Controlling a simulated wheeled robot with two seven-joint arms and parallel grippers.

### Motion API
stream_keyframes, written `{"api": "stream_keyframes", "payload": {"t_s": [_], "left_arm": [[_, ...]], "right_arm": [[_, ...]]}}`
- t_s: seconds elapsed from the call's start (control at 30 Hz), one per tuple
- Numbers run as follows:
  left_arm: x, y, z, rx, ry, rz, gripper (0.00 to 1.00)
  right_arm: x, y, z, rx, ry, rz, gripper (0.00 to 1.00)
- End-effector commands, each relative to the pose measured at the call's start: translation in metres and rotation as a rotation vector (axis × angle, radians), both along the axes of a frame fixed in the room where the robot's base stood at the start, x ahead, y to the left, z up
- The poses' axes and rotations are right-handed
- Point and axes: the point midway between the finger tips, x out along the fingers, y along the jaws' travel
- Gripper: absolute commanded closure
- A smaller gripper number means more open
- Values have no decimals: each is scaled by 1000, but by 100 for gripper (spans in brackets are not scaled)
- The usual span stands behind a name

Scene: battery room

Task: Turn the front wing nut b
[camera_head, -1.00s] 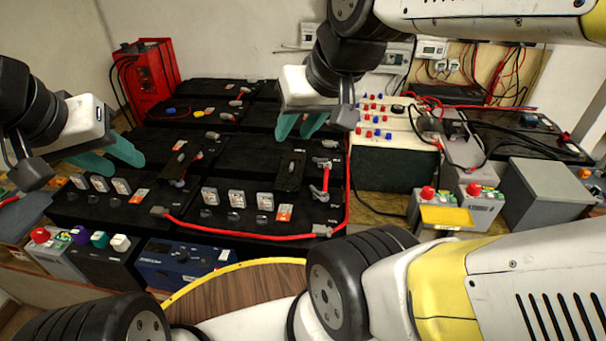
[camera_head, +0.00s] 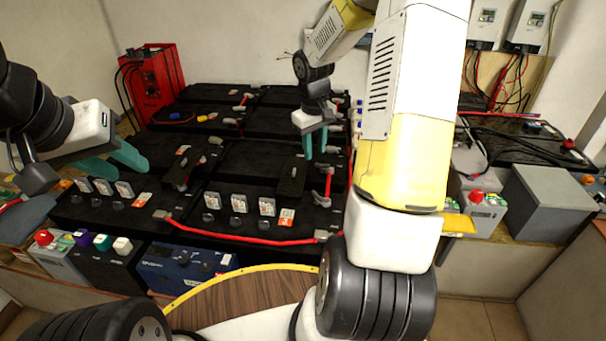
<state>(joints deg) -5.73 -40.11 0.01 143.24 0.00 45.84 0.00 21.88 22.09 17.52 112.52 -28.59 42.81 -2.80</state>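The black batteries (camera_head: 150,215) stand in rows on the bench. A red cable (camera_head: 240,237) runs along their front edge, with grey terminal fittings at its left end (camera_head: 162,214) and right end (camera_head: 325,236). A short red link (camera_head: 328,182) lies at the right side. The wing nuts are too small to tell apart, so I cannot say which is b. My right gripper (camera_head: 316,154) points down above the right battery, near the short red link, its teal fingers apart and empty. My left gripper (camera_head: 130,166) hangs over the left battery, teal fingers apart and empty.
A black bracket (camera_head: 292,178) stands close to my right gripper, another (camera_head: 180,172) on the left battery. A red charger (camera_head: 150,85) stands at the back left. Small batteries (camera_head: 185,265) line the front. A grey box (camera_head: 552,203) is at the right. My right arm hides the middle right.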

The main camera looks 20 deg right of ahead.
Motion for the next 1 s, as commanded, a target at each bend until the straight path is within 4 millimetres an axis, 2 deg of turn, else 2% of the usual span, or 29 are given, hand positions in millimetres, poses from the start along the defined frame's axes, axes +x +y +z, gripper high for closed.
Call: {"api": "stream_keyframes", "payload": {"t_s": [0.03, 0.1, 0.2, 0.3, 0.57, 0.8, 1.0], "left_arm": [[0, 0, 0, 0, 0, 0, 64], [0, 0, 0, 0, 0, 0, 64], [0, 0, 0, 0, 0, 0, 64], [0, 0, 0, 0, 0, 0, 64], [0, 0, 0, 0, 0, 0, 64], [0, 0, 0, 0, 0, 0, 64], [0, 0, 0, 0, 0, 0, 64]], "right_arm": [[8, -7, -26, 13, 30, 7, 67], [17, -14, -55, 27, 54, 21, 67], [25, -22, -89, 46, 78, 35, 67], [29, -26, -112, 60, 93, 44, 67], [32, -28, -139, 70, 101, 49, 67], [31, -28, -178, 69, 101, 49, 67], [31, -28, -198, 69, 100, 49, 67]]}}
